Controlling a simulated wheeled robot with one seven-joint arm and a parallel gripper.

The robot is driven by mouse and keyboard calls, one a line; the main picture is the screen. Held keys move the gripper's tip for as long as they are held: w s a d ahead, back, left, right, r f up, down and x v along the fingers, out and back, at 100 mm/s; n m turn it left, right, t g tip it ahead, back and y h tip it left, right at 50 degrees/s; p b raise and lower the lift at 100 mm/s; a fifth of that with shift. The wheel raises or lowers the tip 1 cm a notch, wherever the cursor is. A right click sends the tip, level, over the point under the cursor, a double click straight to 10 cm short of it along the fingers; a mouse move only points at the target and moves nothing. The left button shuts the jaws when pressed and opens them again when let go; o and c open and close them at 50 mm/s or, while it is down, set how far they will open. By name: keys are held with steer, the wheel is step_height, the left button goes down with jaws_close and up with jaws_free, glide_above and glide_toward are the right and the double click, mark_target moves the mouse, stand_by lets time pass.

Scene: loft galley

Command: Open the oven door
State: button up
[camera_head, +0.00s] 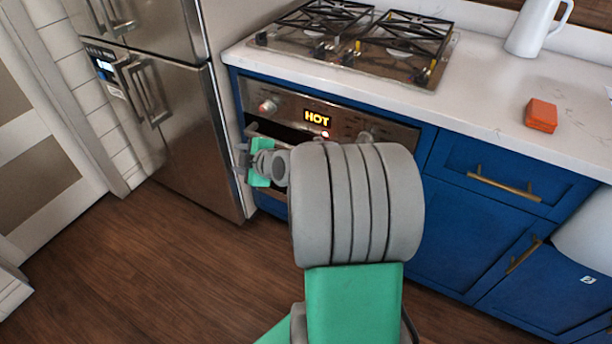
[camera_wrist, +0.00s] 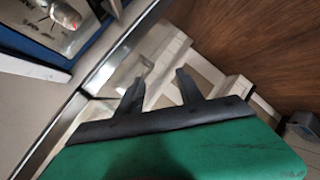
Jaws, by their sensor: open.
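The oven is set in the blue cabinets under the cooktop in the head view. Its steel control panel (camera_head: 288,108) has knobs and a lit display reading HOT. The oven door (camera_head: 278,133) is below the panel, with a dark window. My arm covers most of the door and its handle, so I cannot tell whether it is fully shut. My gripper (camera_head: 243,163) is in front of the door's left side, near the fridge. In the wrist view my gripper (camera_wrist: 162,86) is open, its two dark fingers apart with nothing held between them. Contact with the handle cannot be seen.
A steel fridge (camera_head: 178,125) stands close left of the oven. A gas cooktop (camera_head: 355,66), an orange block (camera_head: 541,115) and a white pitcher (camera_head: 538,27) are on the white counter. Blue cabinets (camera_head: 447,235) are at right. The wooden floor (camera_head: 170,265) is clear at front left.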

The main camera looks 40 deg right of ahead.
steer(key=s+d+f+n+t+h+b, duration=0.1)
steer(key=s+d+f+t+h+b, duration=0.2)
steer(key=d+f, duration=0.5)
steer(key=s+d+f+t+h+b, duration=0.1)
steer(key=s+d+f+h+b, duration=0.3)
steer(key=d, duration=0.8)
steer(key=w+d+h, duration=0.1)
steer(key=w+d, duration=0.2)
steer(key=w, duration=0.4)
steer(key=shift+w+d+r, duration=0.15)
steer(key=shift+w+r, duration=0.1)
steer(key=shift+r, duration=0.2)
steer(key=shift+c, duration=0.3)
jaws_close()
